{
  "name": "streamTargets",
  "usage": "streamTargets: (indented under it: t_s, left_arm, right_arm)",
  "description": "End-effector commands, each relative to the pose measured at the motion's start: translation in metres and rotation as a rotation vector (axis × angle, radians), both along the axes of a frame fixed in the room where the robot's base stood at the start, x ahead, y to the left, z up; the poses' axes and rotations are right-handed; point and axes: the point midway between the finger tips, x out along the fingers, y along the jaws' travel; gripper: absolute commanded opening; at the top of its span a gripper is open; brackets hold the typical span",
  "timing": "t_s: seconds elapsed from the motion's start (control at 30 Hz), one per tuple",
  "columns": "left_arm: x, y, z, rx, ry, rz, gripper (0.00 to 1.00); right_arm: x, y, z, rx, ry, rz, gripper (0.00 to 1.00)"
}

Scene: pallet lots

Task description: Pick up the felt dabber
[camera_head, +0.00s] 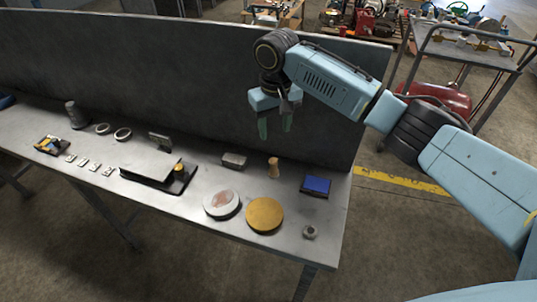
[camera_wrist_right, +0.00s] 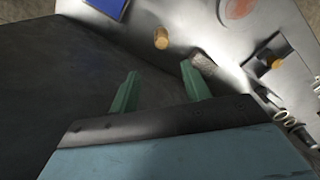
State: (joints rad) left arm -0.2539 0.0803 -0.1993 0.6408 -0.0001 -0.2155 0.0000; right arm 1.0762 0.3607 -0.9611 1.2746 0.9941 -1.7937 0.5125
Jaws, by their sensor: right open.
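A small tan peg-shaped piece (camera_head: 273,166), which looks like the felt dabber, stands upright on the grey metal bench (camera_head: 150,195) towards its right end. In the right wrist view it is the round tan-topped piece (camera_wrist_right: 161,38) beyond the fingertips. My right gripper (camera_head: 275,126) is open and empty, above the bench near the back panel. In the wrist view its two green fingers (camera_wrist_right: 159,72) are spread, with nothing between them. The gripper is above the dabber and apart from it. My left gripper is not in view.
A grey block (camera_head: 234,160) lies left of the dabber and a blue-topped box (camera_head: 317,186) right of it. In front are a white round dish (camera_head: 222,204), a tan disc (camera_head: 264,215) and a small nut (camera_head: 310,232). The tall dark panel (camera_head: 170,75) rises behind.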

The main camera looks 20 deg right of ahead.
Motion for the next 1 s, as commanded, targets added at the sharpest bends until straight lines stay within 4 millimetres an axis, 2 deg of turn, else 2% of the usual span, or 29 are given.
streamTargets:
  t_s: [0.07, 0.2, 0.33, 0.47, 0.57, 0.73, 0.9, 1.0]
  left_arm:
    - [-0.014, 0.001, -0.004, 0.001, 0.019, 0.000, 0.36]
    - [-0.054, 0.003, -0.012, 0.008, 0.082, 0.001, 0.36]
    - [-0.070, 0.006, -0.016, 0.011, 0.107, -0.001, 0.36]
    - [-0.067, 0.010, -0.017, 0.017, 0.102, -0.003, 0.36]
    - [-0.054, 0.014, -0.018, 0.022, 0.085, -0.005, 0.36]
    - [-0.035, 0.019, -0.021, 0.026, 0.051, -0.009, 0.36]
    - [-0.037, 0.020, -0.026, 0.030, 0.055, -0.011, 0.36]
    - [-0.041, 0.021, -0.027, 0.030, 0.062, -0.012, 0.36]
  right_arm:
    - [-0.001, -0.001, -0.013, -0.002, 0.004, -0.002, 0.47]
    - [-0.001, 0.000, -0.042, -0.002, 0.005, -0.001, 0.47]
    - [-0.001, 0.000, -0.064, -0.002, 0.003, 0.000, 0.47]
    - [-0.001, 0.000, -0.076, -0.001, 0.001, 0.000, 0.47]
    - [-0.001, 0.000, -0.081, -0.001, 0.001, 0.001, 0.47]
    - [-0.004, 0.003, -0.105, -0.001, 0.002, 0.001, 0.47]
    - [-0.005, 0.003, -0.127, -0.001, 0.002, 0.000, 0.47]
    - [-0.005, 0.004, -0.131, 0.000, 0.000, 0.001, 0.47]
